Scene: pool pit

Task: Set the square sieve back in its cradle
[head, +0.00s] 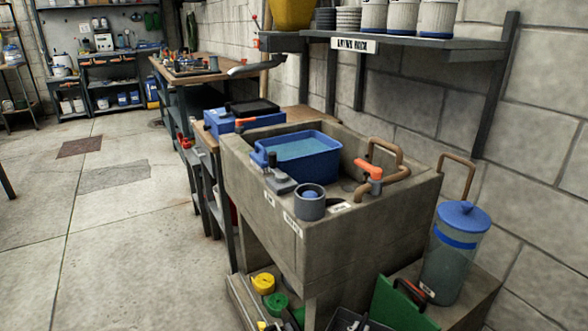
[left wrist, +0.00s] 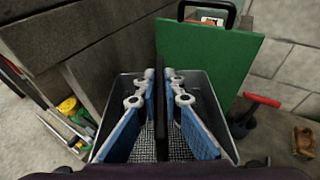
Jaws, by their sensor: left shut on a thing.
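The square sieve (left wrist: 222,137) shows in the left wrist view as a grey metal frame with a mesh bottom. My left gripper (left wrist: 160,84), with blue finger pads, is shut on the dark upright bar that stands in the middle of the sieve. The near side of the sieve is hidden by my own wrist. In the head view the dark rim of a tray-like thing, apparently the sieve, shows at the bottom edge, mostly cut off. I cannot pick out the cradle in either view. My right gripper is in neither view.
A green board (left wrist: 212,55) with a black handle stands close beyond the sieve, beside a concrete sink (head: 350,235). A lidded container (head: 452,262) stands right of it. Yellow and green rolls (head: 263,283) lie under the sink. The floor at left is largely clear.

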